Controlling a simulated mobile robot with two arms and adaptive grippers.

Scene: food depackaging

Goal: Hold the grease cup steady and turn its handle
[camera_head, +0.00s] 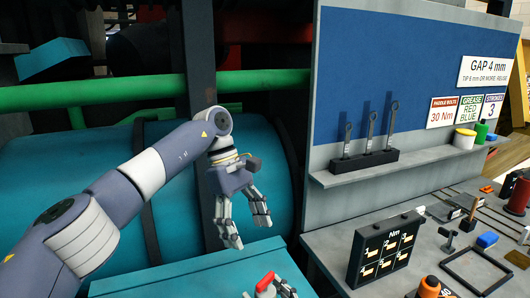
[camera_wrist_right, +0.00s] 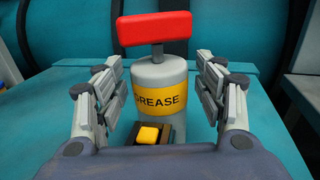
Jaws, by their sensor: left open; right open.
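The grease cup (camera_wrist_right: 160,76) is a grey upright cylinder with a yellow GREASE label. It stands on the teal surface in the right wrist view. Its red T-shaped handle (camera_wrist_right: 154,28) sits crosswise on a short stem and also shows at the bottom of the head view (camera_head: 265,281). My right gripper (camera_wrist_right: 160,90) is open with its fingers on either side of the cup, with small gaps visible. My left gripper (camera_head: 250,234) is open and empty, pointing down above the teal box, up and left of the red handle. The cup's body is mostly hidden in the head view.
A yellow button (camera_wrist_right: 148,135) on a dark block is in front of the cup. The teal box (camera_head: 190,277) bears the cup. At right, a grey bench (camera_head: 325,240) holds an Nm board (camera_head: 384,248) and tools. A blue panel (camera_head: 400,60) rises behind it.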

